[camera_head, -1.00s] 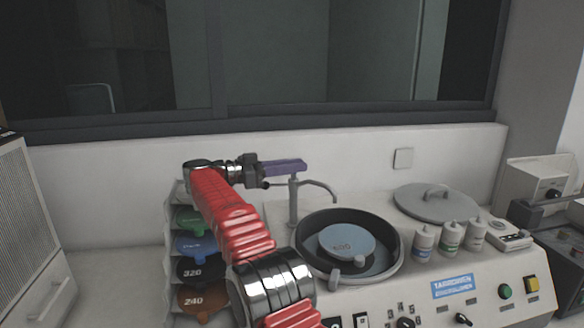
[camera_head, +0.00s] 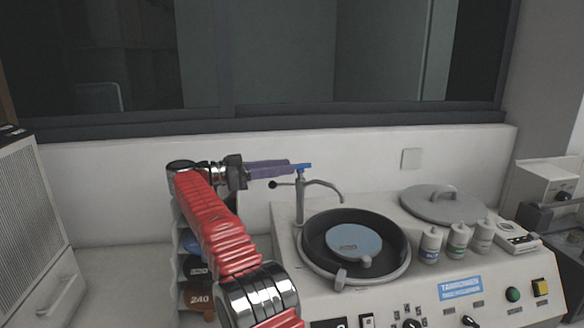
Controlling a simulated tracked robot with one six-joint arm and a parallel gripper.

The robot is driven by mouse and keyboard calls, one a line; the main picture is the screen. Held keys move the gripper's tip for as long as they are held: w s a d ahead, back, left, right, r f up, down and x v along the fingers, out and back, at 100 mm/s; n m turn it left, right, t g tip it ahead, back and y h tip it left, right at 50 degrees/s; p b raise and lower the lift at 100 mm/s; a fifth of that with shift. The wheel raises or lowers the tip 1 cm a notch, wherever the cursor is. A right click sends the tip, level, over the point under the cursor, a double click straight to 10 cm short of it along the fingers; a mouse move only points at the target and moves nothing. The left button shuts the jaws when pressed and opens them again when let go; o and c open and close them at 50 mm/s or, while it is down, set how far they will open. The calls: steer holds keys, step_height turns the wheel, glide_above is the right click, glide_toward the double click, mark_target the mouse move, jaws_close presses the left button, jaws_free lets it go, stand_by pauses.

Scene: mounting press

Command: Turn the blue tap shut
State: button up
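The tap's blue handle (camera_head: 304,166) sits on top of a thin grey metal post, with a curved spout reaching right over the bowl. Only a short blue piece shows at its right end; its left end meets or is hidden by my fingers. My gripper (camera_head: 291,165) comes in level from the left, its purple fingers pointing right at the handle. The two fingers show as separate strips with their tips a little apart, so it looks open. I cannot tell whether either finger touches the handle.
A black round bowl (camera_head: 402,245) with a grey-blue disc stands in front of the tap. A grey lid (camera_head: 430,210), several small bottles (camera_head: 457,241) and a control panel lie to the right. A rack of coloured discs (camera_head: 199,299) stands below my arm. The wall is close behind.

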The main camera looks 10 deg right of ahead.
steer(key=shift+s+a, duration=0.1)
steer(key=shift+a, duration=0.8)
